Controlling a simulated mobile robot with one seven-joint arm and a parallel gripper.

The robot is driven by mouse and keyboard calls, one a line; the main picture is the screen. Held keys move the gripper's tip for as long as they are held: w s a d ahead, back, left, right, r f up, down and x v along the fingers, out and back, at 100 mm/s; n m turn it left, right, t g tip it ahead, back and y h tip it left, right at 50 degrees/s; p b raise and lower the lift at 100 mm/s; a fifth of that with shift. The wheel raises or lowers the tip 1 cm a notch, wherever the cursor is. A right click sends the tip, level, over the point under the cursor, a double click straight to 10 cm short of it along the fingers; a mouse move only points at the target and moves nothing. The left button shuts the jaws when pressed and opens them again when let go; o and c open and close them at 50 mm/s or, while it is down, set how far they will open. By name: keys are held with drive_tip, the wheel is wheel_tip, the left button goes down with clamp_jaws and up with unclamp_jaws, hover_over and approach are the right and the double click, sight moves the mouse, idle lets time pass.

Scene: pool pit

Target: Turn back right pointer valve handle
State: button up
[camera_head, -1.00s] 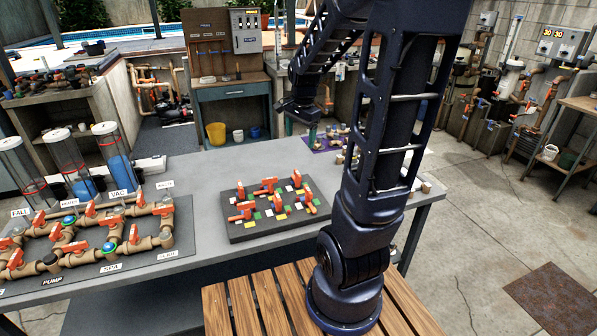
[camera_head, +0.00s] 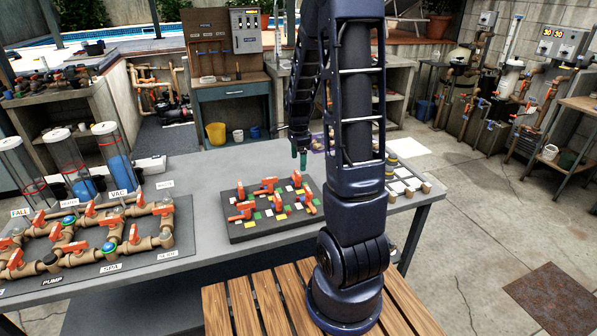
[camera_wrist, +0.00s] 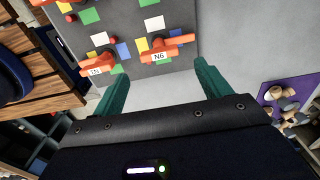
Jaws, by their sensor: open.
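The dark valve board (camera_head: 240,230) lies on the grey table and carries several orange pointer handles among coloured squares. The back right handle (camera_head: 297,181) is orange, at the board's far right corner. In the wrist view it appears to be the handle labelled N6 (camera_wrist: 166,48), lying roughly crosswise in the picture. My gripper (camera_head: 299,157) is open and empty, just beyond the board's back right corner. In the wrist view its green fingers (camera_wrist: 160,72) are spread, with the N6 handle ahead of the gap, apart from both fingers. Another orange handle (camera_wrist: 98,62) is beyond the left finger.
A pipe assembly (camera_head: 100,235) with orange valves stands left of the board, with clear cylinders (camera_head: 115,160) behind. A purple mat (camera_wrist: 275,95) with small fittings lies on the far side. Pale tiles (camera_head: 405,180) lie at the table's right. Bare tabletop surrounds the board.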

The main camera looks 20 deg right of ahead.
sight(296, 177)
drive_tip(key=shift+f, duration=2.85)
drive_tip(key=c, duration=1)
